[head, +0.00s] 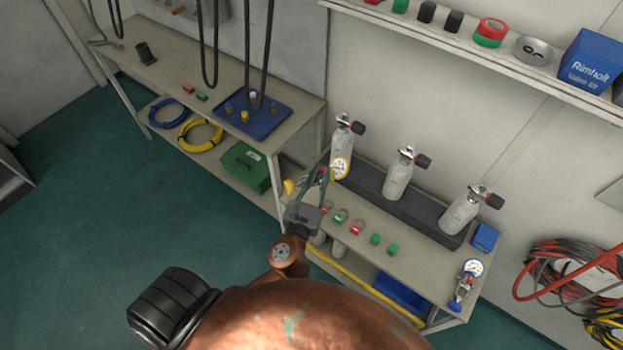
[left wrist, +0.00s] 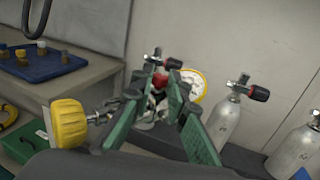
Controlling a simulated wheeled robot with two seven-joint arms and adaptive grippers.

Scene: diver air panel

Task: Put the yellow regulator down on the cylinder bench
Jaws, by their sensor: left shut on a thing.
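The yellow regulator has a yellow-rimmed gauge (head: 341,168) and a yellow knob (head: 289,187). My left gripper (head: 319,177) is shut on its metal body, between gauge and knob, at the left end of the cylinder bench (head: 418,267). In the left wrist view the green-padded fingers (left wrist: 168,95) close around the body; the yellow knob (left wrist: 70,122) is at left and the yellow gauge (left wrist: 190,84) behind the fingers. The fingers hide much of the body. I cannot tell the regulator's height over the bench. My right gripper is not in view.
Three grey cylinders (head: 398,178) stand in a dark rack (head: 364,192) along the bench's back. Several red and green fittings (head: 357,228) lie along its front. A blue regulator (head: 465,283) and blue box (head: 485,237) occupy the right end. Another bench (head: 290,97) adjoins at left.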

